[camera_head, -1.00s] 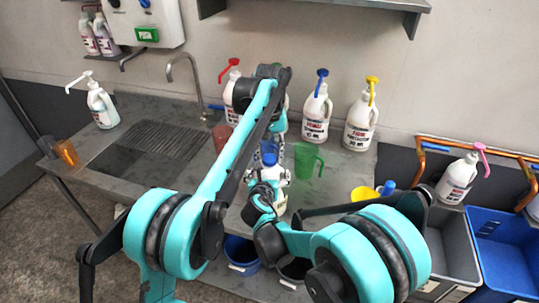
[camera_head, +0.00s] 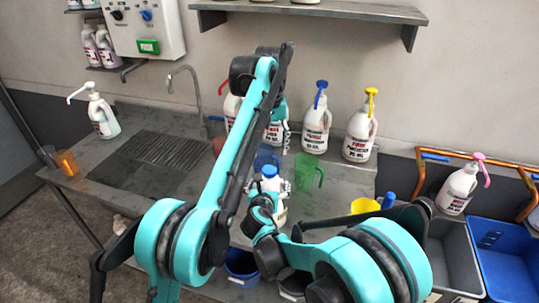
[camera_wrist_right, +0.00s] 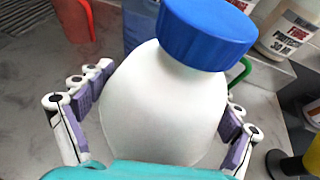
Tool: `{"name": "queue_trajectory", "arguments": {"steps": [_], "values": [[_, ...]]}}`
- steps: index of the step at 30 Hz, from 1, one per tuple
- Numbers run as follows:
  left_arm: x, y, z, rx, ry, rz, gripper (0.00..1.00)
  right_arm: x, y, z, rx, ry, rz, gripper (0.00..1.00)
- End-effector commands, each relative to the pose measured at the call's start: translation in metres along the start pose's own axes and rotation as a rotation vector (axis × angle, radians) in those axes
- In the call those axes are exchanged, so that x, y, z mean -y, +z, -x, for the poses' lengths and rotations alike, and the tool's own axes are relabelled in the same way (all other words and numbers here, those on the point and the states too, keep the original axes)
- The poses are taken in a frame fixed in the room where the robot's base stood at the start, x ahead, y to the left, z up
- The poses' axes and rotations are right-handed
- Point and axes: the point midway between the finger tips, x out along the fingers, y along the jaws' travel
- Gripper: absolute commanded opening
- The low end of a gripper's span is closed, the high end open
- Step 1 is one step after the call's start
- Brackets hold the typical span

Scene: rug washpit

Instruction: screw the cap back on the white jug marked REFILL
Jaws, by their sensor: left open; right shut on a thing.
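The white jug (camera_wrist_right: 160,105) stands upright in my right gripper (camera_wrist_right: 163,112), whose fingers are shut on both its sides. In the head view the jug (camera_head: 273,185) is partly hidden by my right arm. A blue cap (camera_wrist_right: 207,32) sits on the jug's mouth and also shows in the head view (camera_head: 269,171); I cannot tell how tight it is. No marking on this jug is readable. My left gripper (camera_head: 281,138) is open above and behind the cap, apart from it, and partly hidden by my left arm.
A green measuring jug (camera_head: 307,172) and a blue one (camera_head: 265,157) stand close by. White pump jugs with blue (camera_head: 317,125) and yellow (camera_head: 360,135) pumps line the wall. The drainboard (camera_head: 160,148) on the left is clear.

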Motion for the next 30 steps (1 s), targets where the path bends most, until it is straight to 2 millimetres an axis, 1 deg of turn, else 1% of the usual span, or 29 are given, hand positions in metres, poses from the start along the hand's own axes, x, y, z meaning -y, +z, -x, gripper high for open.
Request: {"name": "queue_trajectory", "arguments": {"steps": [8,9,10,19,22,26,30], "values": [[0.000,0.000,0.001,0.000,0.000,0.000,0.60,0.001,-0.001,0.000,-0.002,-0.002,0.001,0.10],[0.000,0.000,0.001,0.000,0.000,0.000,0.60,0.001,-0.001,0.000,-0.002,-0.002,0.001,0.99],[0.000,0.000,0.001,0.000,0.000,0.000,0.60,0.001,-0.001,0.000,-0.002,-0.002,0.001,1.00],[0.000,0.000,0.002,0.000,0.000,0.000,0.60,0.000,0.000,0.000,-0.001,-0.001,0.000,1.00],[0.000,0.000,0.002,0.000,0.000,0.000,0.60,0.000,0.000,0.004,0.000,0.000,0.001,1.00],[0.000,0.000,0.002,0.000,0.000,0.000,0.60,-0.001,0.000,0.022,0.000,0.003,0.002,1.00],[0.000,0.000,0.002,0.000,0.000,0.000,0.60,-0.001,0.000,0.052,0.000,0.003,0.002,1.00]]}}
